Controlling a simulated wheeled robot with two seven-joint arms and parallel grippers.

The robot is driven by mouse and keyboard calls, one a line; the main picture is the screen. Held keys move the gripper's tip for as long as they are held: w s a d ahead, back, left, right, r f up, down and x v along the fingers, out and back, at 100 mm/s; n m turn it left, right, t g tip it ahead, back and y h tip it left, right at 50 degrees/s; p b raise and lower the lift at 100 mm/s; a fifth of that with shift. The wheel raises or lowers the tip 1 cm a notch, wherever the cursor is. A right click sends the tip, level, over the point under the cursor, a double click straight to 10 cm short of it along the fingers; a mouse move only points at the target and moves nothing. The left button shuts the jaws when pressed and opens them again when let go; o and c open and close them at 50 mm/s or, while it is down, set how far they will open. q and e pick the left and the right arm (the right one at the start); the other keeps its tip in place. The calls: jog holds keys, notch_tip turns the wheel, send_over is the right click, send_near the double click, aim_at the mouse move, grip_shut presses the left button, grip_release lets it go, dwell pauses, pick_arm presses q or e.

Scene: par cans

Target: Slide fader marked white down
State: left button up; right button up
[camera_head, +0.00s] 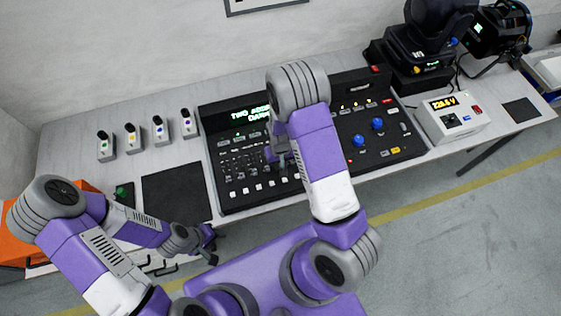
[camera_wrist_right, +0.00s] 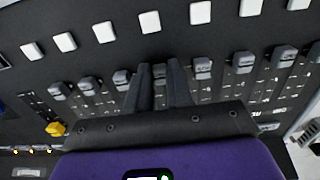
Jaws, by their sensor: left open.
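The black lighting console (camera_head: 232,195) stands on the table with a row of small grey faders. In the right wrist view the grey fader caps (camera_wrist_right: 202,68) lie in a row below white square buttons (camera_wrist_right: 150,22). No fader label is readable, so I cannot tell which is marked white. My right gripper (camera_head: 280,152) is down at the fader row. Its two fingers (camera_wrist_right: 161,82) stand on either side of one grey fader cap (camera_wrist_right: 159,71); I cannot tell whether they press on it. My left gripper (camera_head: 208,245) is open and empty, low in front of the table.
Four small switch boxes (camera_head: 133,138) stand left of the console. A black mat (camera_head: 176,194) lies on the table (camera_head: 80,176) there. Blue knobs (camera_head: 377,123) are on the console's right part. A white meter box (camera_head: 452,118) and moving-head lamp (camera_head: 430,40) stand further right.

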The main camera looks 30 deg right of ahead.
jog(key=shift+o, duration=1.2)
jog(key=shift+f, duration=0.1)
jog(key=shift+o, duration=0.8)
jog(key=shift+w, duration=0.1)
notch_tip(320, 180, up, 8)
jog(key=shift+f+p, duration=0.2)
jog(key=shift+p, duration=0.25)
